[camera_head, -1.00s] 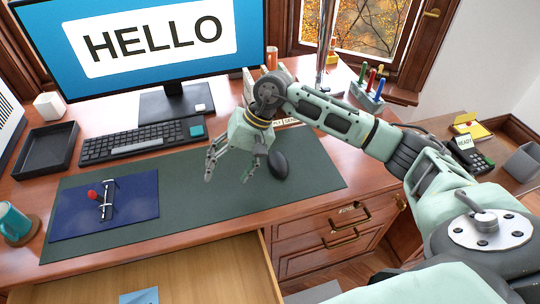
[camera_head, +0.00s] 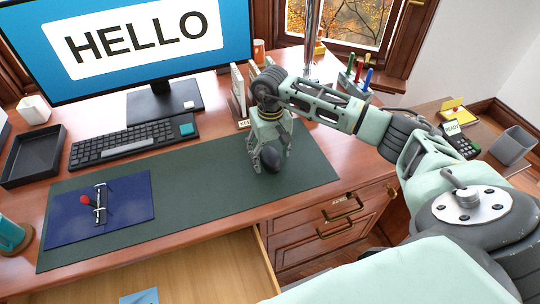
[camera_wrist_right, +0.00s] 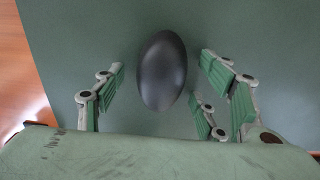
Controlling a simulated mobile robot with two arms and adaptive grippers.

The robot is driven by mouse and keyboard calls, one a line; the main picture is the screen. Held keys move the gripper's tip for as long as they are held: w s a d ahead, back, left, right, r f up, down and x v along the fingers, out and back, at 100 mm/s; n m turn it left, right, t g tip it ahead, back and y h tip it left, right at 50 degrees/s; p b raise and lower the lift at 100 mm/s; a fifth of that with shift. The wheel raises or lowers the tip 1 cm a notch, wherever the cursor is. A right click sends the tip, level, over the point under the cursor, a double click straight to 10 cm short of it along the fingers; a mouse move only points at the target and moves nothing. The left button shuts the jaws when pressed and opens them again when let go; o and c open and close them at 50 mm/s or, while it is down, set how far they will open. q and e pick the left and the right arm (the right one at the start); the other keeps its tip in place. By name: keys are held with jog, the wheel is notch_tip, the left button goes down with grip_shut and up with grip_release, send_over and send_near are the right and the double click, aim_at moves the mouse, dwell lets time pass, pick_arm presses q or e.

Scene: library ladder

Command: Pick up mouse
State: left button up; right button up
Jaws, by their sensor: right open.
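The mouse (camera_head: 272,160) is a dark, smooth oval lying on the green desk mat (camera_head: 210,190). In the wrist view the mouse (camera_wrist_right: 162,70) lies between the spread fingers of my right gripper (camera_wrist_right: 163,95), with gaps on both sides. In the head view my right gripper (camera_head: 271,162) points down over the mouse, its fingers on either side. It is open and holds nothing. Part of the mouse is hidden behind a finger in the head view. My left gripper is not in view.
A keyboard (camera_head: 134,143) and a monitor (camera_head: 140,45) stand behind the mat. A blue pad (camera_head: 125,222) with a small red-tipped device lies on the mat's left. An open drawer (camera_head: 200,270) juts out in front. The mat between pad and mouse is clear.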

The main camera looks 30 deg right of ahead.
jog(key=shift+c, duration=0.4)
jog(key=c, duration=1.5)
